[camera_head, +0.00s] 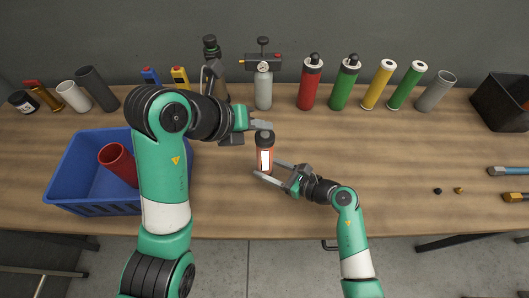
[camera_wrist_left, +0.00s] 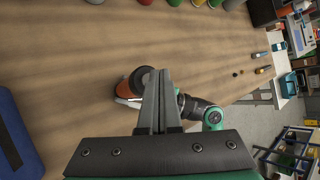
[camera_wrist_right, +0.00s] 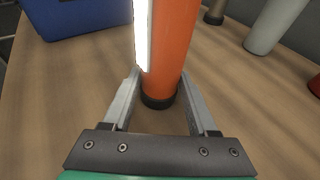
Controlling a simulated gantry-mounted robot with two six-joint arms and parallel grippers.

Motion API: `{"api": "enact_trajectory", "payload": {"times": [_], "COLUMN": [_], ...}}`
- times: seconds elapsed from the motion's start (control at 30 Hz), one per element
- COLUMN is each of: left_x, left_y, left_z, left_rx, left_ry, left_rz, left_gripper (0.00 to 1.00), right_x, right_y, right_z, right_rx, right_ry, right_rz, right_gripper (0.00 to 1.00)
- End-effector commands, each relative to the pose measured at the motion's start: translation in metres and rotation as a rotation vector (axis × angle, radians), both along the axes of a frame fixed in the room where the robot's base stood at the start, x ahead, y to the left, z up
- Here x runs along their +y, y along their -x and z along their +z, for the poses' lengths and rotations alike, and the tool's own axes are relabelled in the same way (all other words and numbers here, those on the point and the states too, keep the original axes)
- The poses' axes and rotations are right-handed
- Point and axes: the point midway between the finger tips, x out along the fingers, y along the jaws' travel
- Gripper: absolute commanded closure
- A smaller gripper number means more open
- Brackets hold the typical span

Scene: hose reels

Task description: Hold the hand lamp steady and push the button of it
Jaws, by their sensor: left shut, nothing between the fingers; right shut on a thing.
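The hand lamp (camera_head: 265,152) stands upright near the middle of the table, orange with a black top and a bright white light panel. My right gripper (camera_head: 268,171) is shut on its lower body; in the right wrist view the fingers lie on both sides of the orange lamp (camera_wrist_right: 172,45), above its black base. My left gripper (camera_head: 262,126) is shut and empty, with its fingertips close over the lamp's black top. In the left wrist view the closed fingers (camera_wrist_left: 158,75) cover part of the lamp top (camera_wrist_left: 138,80). The button is hidden, and I cannot tell whether the fingertips touch it.
A blue crate (camera_head: 70,180) with a red cylinder (camera_head: 118,162) stands at the left. Along the back are several bottles and tubes, including a red bottle (camera_head: 310,85) and a grey cylinder (camera_head: 264,88). A black bin (camera_head: 497,100) is at the right. The table right of the lamp is mostly clear.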

Motion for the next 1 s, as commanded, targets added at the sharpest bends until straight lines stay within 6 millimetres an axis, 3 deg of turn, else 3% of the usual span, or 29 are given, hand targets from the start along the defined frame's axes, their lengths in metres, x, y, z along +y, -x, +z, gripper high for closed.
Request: {"api": "enact_trajectory", "payload": {"times": [0.23,1.0], "left_x": [0.0002,0.0001], "left_y": [0.0002,0.0], "left_z": [-0.0089,-0.0069], "left_rx": [0.001,0.0], "left_ry": [-0.001,0.0], "left_rz": [0.0,0.0], "left_gripper": [1.0,1.0], "right_x": [0.0001,0.0001], "right_y": [0.0002,0.0002], "right_z": [-0.0003,-0.0003], "right_rx": [0.001,0.001], "right_ry": [0.001,0.001], "right_rz": [0.0,0.0], "right_gripper": [0.72,0.72]}}
